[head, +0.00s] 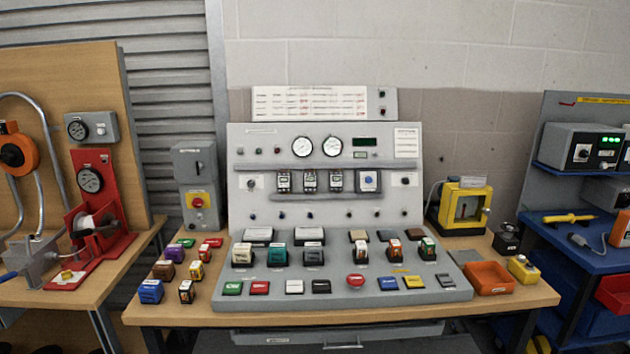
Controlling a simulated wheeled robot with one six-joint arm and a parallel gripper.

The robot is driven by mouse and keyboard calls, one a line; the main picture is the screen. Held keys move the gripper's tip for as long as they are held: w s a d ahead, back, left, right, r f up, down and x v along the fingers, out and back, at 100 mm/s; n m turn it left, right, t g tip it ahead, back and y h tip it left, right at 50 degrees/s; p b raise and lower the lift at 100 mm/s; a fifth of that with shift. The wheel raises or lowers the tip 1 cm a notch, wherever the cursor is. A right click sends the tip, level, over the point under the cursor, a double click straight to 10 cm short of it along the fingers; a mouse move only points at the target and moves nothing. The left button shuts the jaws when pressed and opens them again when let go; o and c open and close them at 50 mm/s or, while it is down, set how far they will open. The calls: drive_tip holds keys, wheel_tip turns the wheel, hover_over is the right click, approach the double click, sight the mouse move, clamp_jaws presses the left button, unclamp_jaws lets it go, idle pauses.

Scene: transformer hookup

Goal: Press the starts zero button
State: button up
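A grey control console (330,210) stands on a wooden table, facing me. Along its front edge is a row of push buttons: a green button (232,288), a red button (259,288), a white button (294,287), a black button (321,286), a round red button (355,280), a blue button (388,284), a yellow button (413,282) and a grey button (445,280). Their labels are too small to read, so I cannot tell which one is the starts zero button. My gripper is not in view.
Several loose coloured blocks (151,291) lie on the table (170,315) left of the console. An orange tray (488,278) and a yellow-framed device (464,205) stand on the right. A blue bench (590,260) is beyond. Nothing blocks the console's front.

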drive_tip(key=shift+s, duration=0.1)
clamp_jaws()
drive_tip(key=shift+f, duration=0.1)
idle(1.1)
